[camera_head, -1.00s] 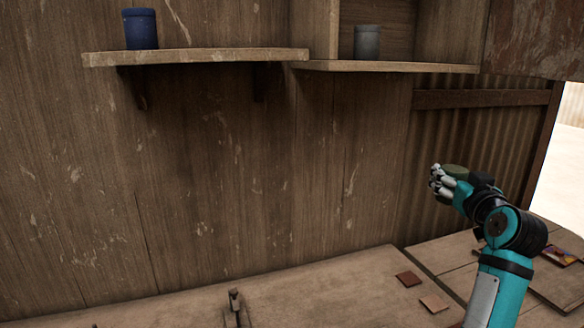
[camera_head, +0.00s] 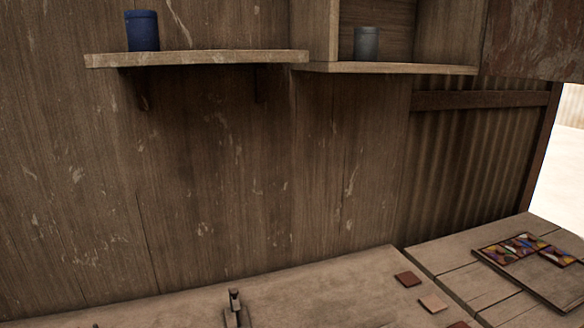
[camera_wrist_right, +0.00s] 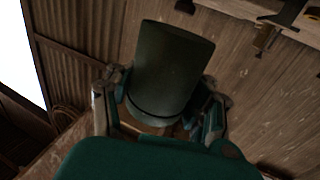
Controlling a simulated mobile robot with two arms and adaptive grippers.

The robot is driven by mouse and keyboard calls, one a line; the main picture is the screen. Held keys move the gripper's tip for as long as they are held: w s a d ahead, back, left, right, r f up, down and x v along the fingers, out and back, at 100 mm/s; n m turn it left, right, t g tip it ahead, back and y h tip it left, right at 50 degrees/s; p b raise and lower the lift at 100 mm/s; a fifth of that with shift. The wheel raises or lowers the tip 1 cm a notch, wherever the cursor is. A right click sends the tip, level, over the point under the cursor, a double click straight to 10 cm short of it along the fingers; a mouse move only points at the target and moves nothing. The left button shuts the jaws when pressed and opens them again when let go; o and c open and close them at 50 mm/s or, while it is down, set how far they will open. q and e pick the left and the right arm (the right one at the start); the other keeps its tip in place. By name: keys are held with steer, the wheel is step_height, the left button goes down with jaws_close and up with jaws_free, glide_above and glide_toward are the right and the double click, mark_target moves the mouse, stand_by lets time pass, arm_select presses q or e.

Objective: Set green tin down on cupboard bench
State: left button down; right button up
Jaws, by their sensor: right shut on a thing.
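The green tin (camera_wrist_right: 170,70) is a dark green cylinder in the right wrist view. My right gripper (camera_wrist_right: 162,104) is shut on it, one finger on each side of its lower part. The tin is held up in front of the wooden wall and hides part of the fingers' inner sides. A wooden bench (camera_head: 320,290) runs along the wall below the cupboard in the head view; I cannot see the tin over it there. Neither gripper shows in the head view.
A blue tin (camera_head: 141,30) stands on the wall shelf (camera_head: 200,57). A grey tin (camera_head: 366,44) stands in the open cupboard (camera_head: 390,67). Small square tiles (camera_head: 409,279) and an upright tool (camera_head: 234,308) are on the bench. A colourful tile panel (camera_head: 520,248) lies at right.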

steer(key=shift+s+a+r, duration=0.1)
steer(key=shift+s+a, duration=0.05)
steer(key=shift+s, duration=1.05)
steer(key=shift+w, duration=0.1)
